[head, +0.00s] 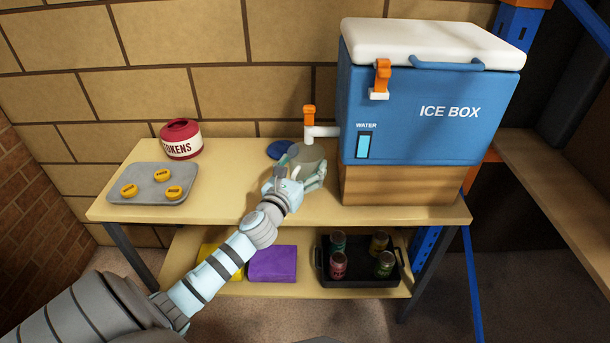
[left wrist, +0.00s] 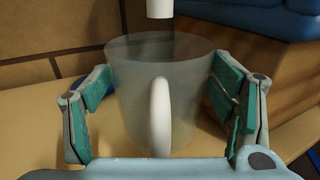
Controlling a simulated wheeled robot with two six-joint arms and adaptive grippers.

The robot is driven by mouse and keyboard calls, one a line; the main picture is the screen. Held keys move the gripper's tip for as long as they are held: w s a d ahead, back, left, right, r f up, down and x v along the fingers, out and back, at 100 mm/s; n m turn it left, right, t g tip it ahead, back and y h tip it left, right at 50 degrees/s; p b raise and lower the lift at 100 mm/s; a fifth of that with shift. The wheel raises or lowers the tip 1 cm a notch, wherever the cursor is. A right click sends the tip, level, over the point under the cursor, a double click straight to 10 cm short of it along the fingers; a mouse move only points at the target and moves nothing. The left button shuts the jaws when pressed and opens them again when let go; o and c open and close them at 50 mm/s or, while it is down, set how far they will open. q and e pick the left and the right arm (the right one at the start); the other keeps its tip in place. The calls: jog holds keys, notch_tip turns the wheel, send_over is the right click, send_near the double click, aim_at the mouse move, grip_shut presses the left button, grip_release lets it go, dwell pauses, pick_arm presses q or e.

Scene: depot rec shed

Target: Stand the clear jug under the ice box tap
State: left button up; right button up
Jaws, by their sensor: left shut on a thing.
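The clear jug (head: 306,153) stands upright on or just above the bench top, at the left side of the blue ice box (head: 400,110). My left gripper (head: 298,174) is around it, shut on its sides. In the left wrist view the jug (left wrist: 135,85) is between the finger pads, with its white handle (left wrist: 160,118) facing me. The ice box tap (head: 320,131) has a white spout and an orange lever. Its spout end (left wrist: 160,8) shows above the jug's rim in the left wrist view. The jug's base is hidden in the head view.
A blue disc (head: 279,149) lies just left of the jug. A tray (head: 150,193) with yellow tokens and a red TOKENS pot (head: 181,140) are at the bench's left. The lower shelf holds a purple cloth (head: 272,264) and a black crate (head: 324,272) of cans.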

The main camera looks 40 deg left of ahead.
aim_at(305, 174)
pick_arm(q)
jog(key=shift+w+a+f+b, duration=0.1)
jog(key=shift+w+f+b, duration=0.15)
jog(key=shift+w, duration=0.25)
jog(key=shift+w+a+f+b, duration=0.1)
jog(key=shift+w+f+b, duration=0.15)
jog(key=shift+w, duration=0.2)
notch_tip(305, 174, down, 3)
jog(key=shift+s+r+b, duration=0.1)
jog(key=shift+b, duration=1.15)
jog(key=shift+r, duration=0.1)
jog(key=o, duration=1)
jog(key=shift+c, duration=0.2)
jog(key=o, duration=0.4)
jog(key=shift+o, duration=0.2)
